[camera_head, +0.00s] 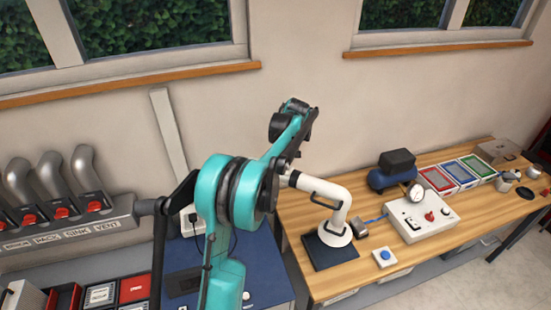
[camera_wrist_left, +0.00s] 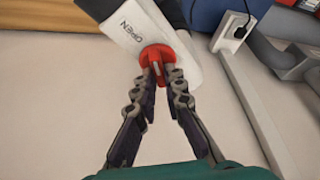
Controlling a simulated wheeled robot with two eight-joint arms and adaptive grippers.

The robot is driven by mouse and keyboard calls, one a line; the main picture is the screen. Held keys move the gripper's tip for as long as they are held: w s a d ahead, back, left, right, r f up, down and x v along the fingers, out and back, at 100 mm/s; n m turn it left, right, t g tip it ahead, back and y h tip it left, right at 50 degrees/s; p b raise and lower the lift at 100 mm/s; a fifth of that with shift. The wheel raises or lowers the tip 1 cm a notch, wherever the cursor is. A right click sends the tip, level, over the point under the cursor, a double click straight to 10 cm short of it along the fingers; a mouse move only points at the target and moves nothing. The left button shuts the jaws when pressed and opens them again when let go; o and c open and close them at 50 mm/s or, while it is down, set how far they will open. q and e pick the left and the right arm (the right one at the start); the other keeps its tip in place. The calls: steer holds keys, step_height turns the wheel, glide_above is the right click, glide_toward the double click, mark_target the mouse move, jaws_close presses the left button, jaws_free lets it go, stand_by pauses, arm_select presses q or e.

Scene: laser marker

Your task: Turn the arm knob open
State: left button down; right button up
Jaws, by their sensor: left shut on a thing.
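The red arm knob (camera_wrist_left: 157,58) sits on the end of a white arm (camera_wrist_left: 136,22) marked "OPEN" in the left wrist view. My left gripper (camera_wrist_left: 166,74) is shut on the knob, one finger on each side. In the head view the white arm (camera_head: 338,212) rises from a dark base plate (camera_head: 330,252) on the wooden bench. There my teal left arm reaches up to the white arm's raised end, and it hides the knob. My right gripper is not in view.
Right of the white arm stand a white control box (camera_head: 420,225) with a gauge, a blue-button box (camera_head: 384,257) and a blue compressor (camera_head: 392,178). Grey bent pipes (camera_head: 52,170) stand at the left. The wall behind is close.

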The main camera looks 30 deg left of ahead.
arm_select(q)
steer(key=n+g, duration=0.1)
steer(key=n, duration=0.3)
steer(key=shift+w+n+g, duration=0.1)
steer(key=shift+n+g, duration=0.2)
steer(key=shift+g, duration=0.1)
stand_by(0.4)
steer(key=c, duration=1.6)
jaws_free()
steer(key=shift+d+r, duration=0.1)
steer(key=v, duration=1.1)
steer(key=shift+d+r, duration=0.2)
steer(key=shift+r, duration=0.15)
steer(key=shift+w, duration=0.1)
